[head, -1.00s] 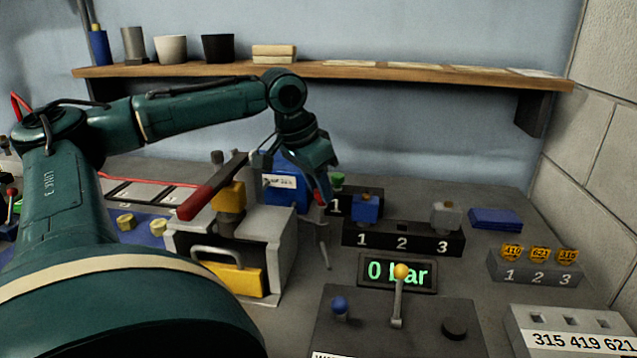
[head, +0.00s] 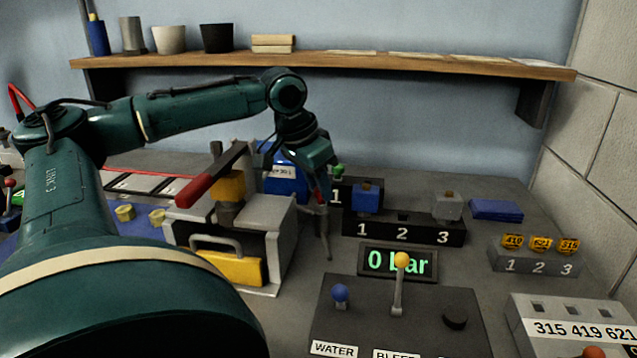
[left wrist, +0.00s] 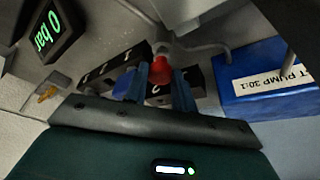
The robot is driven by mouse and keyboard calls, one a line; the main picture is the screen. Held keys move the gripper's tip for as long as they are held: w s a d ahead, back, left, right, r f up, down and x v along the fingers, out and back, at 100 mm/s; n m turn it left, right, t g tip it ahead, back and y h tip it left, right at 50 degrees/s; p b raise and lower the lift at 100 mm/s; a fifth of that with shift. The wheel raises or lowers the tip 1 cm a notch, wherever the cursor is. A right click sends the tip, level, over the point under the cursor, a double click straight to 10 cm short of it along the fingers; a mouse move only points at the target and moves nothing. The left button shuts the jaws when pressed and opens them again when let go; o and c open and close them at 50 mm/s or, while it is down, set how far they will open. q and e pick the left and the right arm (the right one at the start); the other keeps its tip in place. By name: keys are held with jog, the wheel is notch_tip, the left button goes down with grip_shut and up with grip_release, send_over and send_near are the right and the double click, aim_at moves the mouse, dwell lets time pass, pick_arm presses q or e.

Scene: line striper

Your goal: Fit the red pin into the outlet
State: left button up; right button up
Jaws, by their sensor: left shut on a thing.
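My left gripper (head: 320,193) is shut on the red pin, which shows as a red piece (left wrist: 161,74) between the two fingers in the left wrist view. A grey bent piece (left wrist: 200,50) lies just beyond the red piece there. In the head view a thin grey forked piece (head: 325,238) hangs below the fingertips; I cannot tell whether it joins the pin. A blue box (head: 287,182) labelled as a pump is behind and left of the gripper, and shows in the left wrist view (left wrist: 265,95). I cannot make out the outlet. My right gripper is not in view.
A black block numbered 1 2 3 (head: 403,232) holds a blue cube (head: 368,197) and a grey cube (head: 446,206), right of the gripper. A 0 bar display (head: 398,263) and lever panel (head: 375,325) are in front. A red-handled lever (head: 205,184) rises at left.

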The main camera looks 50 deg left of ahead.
pick_arm(q)
jog(key=shift+f+b, duration=0.45)
jog(key=shift+f, duration=0.25)
jog(key=o, duration=1.3)
jog(key=shift+r, duration=0.1)
jog(key=shift+r, duration=0.2)
jog(key=shift+p+v, duration=0.3)
jog(key=shift+v, duration=0.6)
jog(key=p+v, duration=0.1)
jog(key=v, duration=0.3)
jog(key=shift+s+r+p, duration=0.2)
jog(key=shift+r+p, duration=0.15)
